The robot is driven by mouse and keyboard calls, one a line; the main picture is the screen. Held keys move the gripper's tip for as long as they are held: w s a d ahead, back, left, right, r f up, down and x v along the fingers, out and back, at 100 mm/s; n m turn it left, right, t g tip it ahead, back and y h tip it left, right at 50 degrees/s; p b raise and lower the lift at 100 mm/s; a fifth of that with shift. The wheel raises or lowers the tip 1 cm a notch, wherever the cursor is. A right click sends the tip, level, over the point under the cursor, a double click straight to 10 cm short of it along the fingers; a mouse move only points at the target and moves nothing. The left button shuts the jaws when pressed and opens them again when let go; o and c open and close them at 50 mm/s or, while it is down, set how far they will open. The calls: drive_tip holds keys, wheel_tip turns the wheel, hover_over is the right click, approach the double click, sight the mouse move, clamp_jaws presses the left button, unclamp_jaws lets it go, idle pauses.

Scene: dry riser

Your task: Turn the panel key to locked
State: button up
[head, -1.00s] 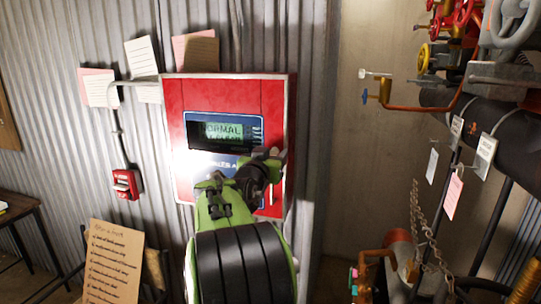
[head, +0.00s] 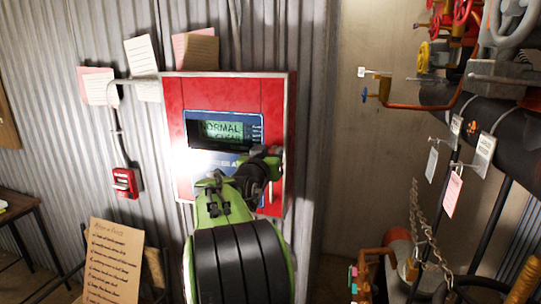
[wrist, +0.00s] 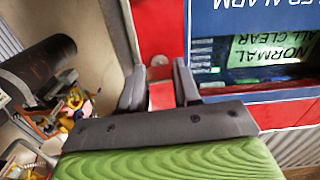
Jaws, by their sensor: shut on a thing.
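The red alarm panel (head: 275,100) hangs on the corrugated wall. Its lit green display (head: 221,131) reads NORMAL, with a second line partly covered by my arm; in the wrist view the display (wrist: 272,48) reads NORMAL, ALL CLEAR. My gripper (head: 268,160) is at the panel's lower right, beside the display. In the wrist view its two dark fingers (wrist: 159,78) are shut on a small grey piece, which looks like the panel key (wrist: 158,62), against the red face. The key is hidden in the head view, and its angle cannot be told.
A small red call point (head: 125,183) and pinned papers (head: 142,56) are left of the panel. A brown written board (head: 113,262) stands below. Pipes, valve wheels (head: 430,54) and hanging tags (head: 484,150) crowd the right side.

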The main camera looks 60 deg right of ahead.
drive_tip(key=shift+n+p, duration=2.65)
drive_tip(key=shift+n, duration=5.85)
drive_tip(key=shift+f, duration=0.1)
drive_tip(key=o, duration=1.1)
drive_tip(key=shift+c, duration=0.2)
drive_tip(key=s+a+b, duration=0.1)
drive_tip(key=s+a, duration=0.1)
drive_tip(key=a, duration=1.3)
drive_tip(key=shift+s+a, duration=0.2)
drive_tip(key=shift+a, duration=0.05)
